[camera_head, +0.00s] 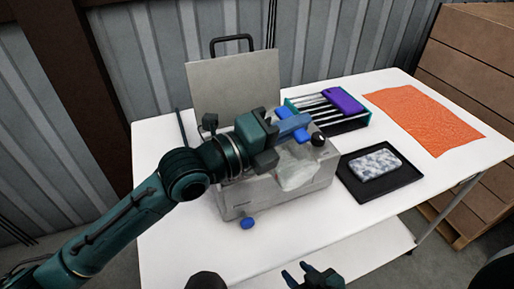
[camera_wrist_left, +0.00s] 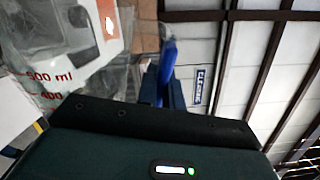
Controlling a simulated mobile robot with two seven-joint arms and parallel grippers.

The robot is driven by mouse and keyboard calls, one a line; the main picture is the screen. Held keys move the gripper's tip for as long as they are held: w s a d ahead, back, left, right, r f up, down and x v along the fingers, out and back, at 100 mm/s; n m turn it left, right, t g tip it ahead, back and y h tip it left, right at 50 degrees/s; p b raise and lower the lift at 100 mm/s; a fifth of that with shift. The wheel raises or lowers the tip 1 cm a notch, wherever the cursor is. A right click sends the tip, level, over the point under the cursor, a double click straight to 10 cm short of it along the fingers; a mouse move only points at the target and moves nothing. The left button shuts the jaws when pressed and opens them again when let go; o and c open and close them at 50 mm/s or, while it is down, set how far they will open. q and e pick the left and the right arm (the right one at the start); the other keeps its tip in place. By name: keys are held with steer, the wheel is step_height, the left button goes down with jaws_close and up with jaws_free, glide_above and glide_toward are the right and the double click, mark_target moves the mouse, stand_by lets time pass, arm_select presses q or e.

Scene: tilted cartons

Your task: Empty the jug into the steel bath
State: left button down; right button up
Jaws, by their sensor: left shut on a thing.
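The steel bath (camera_head: 262,200) is a grey box on the white table, with its lid (camera_head: 235,88) standing up behind it. My left gripper (camera_head: 300,128) is above the bath, shut on the clear jug (camera_head: 297,170). The jug hangs over the bath's opening below the fingers and looks tilted. In the left wrist view the jug (camera_wrist_left: 75,60) fills the upper left, with red marks for 500 ml and 400. I cannot tell how much liquid it holds. My right gripper (camera_head: 300,273) is low, in front of the table, with its fingers apart and empty.
A rack (camera_head: 350,125) holding a purple item (camera_head: 343,101) stands behind and right of the bath. A black tray (camera_head: 355,187) with a mottled block (camera_head: 376,165) and an orange cloth (camera_head: 425,115) lie to the right. A blue knob (camera_head: 247,223) shows at the bath's front.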

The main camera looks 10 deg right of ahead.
mark_target(280, 107)
arm_select(q)
steer(key=shift+w+a+n, duration=0.25)
steer(key=shift+w+n, duration=0.15)
steer(key=shift+w, duration=0.25)
steer(key=shift+w+a+r+n+b, duration=0.2)
steer(key=shift+w+r+n+b, duration=0.1)
steer(key=shift+w+r+n, duration=0.3)
stand_by(0.5)
steer(key=shift+w+a+r+n+b, duration=0.2)
steer(key=shift+w+a+n+b, duration=0.1)
steer(key=shift+w+n, duration=0.45)
